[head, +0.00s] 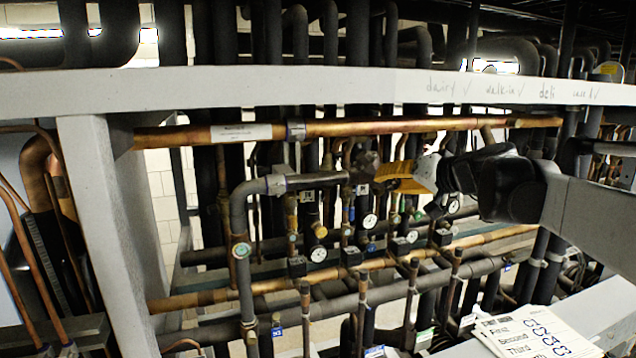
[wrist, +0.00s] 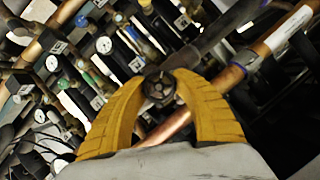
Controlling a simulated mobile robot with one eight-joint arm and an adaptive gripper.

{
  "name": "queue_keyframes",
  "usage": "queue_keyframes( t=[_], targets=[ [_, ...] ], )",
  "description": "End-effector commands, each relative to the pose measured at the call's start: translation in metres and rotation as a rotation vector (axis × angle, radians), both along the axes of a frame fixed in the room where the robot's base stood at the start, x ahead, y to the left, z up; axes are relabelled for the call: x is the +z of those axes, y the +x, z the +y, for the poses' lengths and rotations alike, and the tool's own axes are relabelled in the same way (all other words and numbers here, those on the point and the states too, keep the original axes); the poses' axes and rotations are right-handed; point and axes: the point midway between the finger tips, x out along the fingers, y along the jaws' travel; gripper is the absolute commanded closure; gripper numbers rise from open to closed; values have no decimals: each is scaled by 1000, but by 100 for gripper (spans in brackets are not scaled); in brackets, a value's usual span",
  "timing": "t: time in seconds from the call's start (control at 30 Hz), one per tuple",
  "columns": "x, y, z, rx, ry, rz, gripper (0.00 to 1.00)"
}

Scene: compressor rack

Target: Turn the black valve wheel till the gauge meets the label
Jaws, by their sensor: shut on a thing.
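The black valve wheel (wrist: 160,88) sits between the two yellow fingers of my gripper (wrist: 159,84) in the wrist view. The fingers are shut on it, one on each side. In the head view my gripper (head: 384,178) reaches in from the right, just under the upper copper pipe; the wheel is hard to make out there. Several round white gauges show, one at lower centre (head: 318,254) and one left of the wheel in the wrist view (wrist: 104,45). Their needles are too small to read, and I cannot tell which gauge goes with the wheel.
A pale beam (head: 300,90) with handwriting crosses above. A copper pipe (head: 400,127) runs below it, with a white label (head: 240,132). A black insulated elbow pipe (head: 245,205) stands left of my gripper. A printed card (head: 525,335) lies at lower right. Pipes crowd the space.

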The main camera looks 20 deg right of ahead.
Motion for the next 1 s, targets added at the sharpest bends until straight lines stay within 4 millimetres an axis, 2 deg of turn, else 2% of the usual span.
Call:
queue_keyframes(
  t=[0.6, 1.0],
  targets=[
    [-2, 0, -2, -2, 532, 17, 100],
    [-2, 0, -2, -2, 691, 24, 100]
  ],
)
